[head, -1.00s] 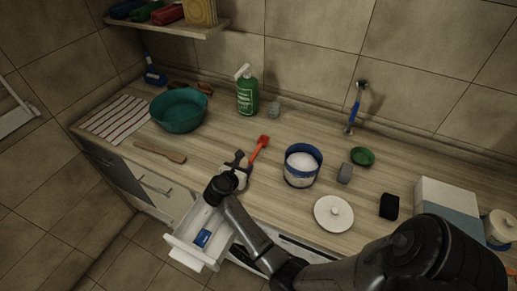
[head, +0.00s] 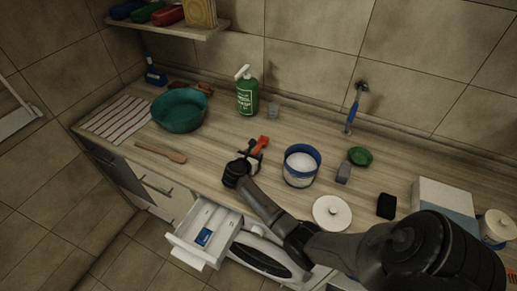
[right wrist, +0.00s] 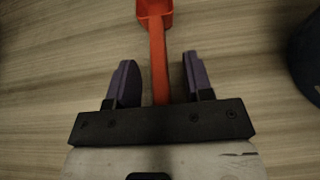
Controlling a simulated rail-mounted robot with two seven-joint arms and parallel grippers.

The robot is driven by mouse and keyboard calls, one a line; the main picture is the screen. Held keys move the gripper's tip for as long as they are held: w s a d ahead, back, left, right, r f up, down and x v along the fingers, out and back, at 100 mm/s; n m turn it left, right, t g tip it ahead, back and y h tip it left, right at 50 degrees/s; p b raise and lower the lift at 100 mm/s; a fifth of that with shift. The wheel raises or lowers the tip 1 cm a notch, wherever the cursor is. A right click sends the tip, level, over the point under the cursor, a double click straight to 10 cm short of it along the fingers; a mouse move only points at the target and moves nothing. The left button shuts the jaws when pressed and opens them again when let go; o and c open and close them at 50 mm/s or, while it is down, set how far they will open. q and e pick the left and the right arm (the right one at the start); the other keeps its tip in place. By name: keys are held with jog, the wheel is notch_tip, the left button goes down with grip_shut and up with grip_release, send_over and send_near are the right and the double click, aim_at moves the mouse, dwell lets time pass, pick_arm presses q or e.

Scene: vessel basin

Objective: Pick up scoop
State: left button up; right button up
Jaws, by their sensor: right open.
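The red-orange scoop (head: 261,142) lies on the wooden counter, left of the blue-rimmed tub. In the right wrist view the scoop (right wrist: 157,45) has its bowl at the top and its handle running down between the two fingers. My right gripper (head: 252,153) is over the scoop's handle, partly covering it in the head view. In the right wrist view my right gripper (right wrist: 158,80) is open, with a finger on each side of the handle and a gap on both sides. My left gripper is not in view.
The tub (head: 301,168) of white powder stands right of the gripper, with a white lid (head: 332,212) in front. A teal basin (head: 180,112), a green bottle (head: 247,92) and a wooden spatula (head: 160,152) lie left. An open drawer (head: 212,232) juts out below.

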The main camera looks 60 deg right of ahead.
jog(key=shift+d, duration=0.1)
grip_shut()
dwell(0.4)
